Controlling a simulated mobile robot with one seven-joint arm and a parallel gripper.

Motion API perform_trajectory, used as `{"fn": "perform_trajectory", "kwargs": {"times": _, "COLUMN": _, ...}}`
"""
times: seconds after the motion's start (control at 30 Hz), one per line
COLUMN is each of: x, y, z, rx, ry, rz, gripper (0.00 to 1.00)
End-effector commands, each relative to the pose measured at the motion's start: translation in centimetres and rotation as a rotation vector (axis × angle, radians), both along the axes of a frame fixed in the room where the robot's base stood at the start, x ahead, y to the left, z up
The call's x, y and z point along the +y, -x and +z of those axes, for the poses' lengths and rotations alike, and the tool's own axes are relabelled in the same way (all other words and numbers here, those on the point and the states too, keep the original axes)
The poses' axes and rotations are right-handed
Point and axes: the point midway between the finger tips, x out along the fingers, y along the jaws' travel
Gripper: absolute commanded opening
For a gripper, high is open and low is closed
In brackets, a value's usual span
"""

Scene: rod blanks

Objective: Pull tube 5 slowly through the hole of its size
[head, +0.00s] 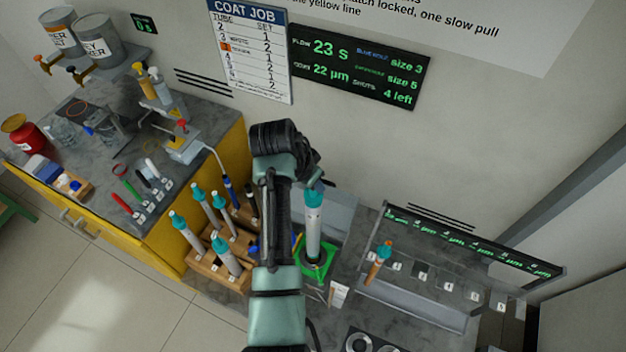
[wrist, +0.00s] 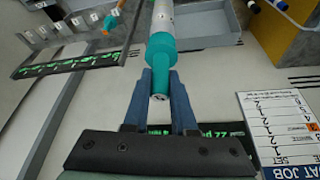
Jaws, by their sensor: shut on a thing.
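My gripper (head: 316,186) is shut on the teal top of a white tube (head: 314,222). The tube hangs upright, or nearly so, with its lower end at a green-rimmed holder (head: 317,259). Whether that end is inside the holder's hole or only above it I cannot tell. In the wrist view, the blue fingers (wrist: 160,80) grip the narrow teal tip, and the tube's pale body (wrist: 162,18) runs to the top edge. A small mark on the body is too small to read. The wall display (head: 360,66) shows "size 3" and "size 5".
Several teal-topped tubes stand in wooden blocks (head: 222,280) left of my arm. A teal-and-orange tube (head: 379,262) stands in the numbered drying rack (head: 440,318) at right. Dark rings (head: 358,343) lie at the front. The yellow bench (head: 215,165) is cluttered.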

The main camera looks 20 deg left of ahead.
Motion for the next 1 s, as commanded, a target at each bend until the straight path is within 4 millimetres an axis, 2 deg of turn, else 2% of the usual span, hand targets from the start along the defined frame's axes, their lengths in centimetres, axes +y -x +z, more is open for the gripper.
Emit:
{"fn": "perform_trajectory", "kwargs": {"times": 0.27, "x": 0.0, "y": 0.0, "z": -0.3, "rx": -0.001, "ry": 0.0, "rz": 0.0, "gripper": 0.0}}
{"fn": "perform_trajectory", "kwargs": {"times": 1.0, "x": 0.0, "y": 0.0, "z": -2.5, "rx": -0.001, "ry": -0.001, "rz": 0.0, "gripper": 0.0}}
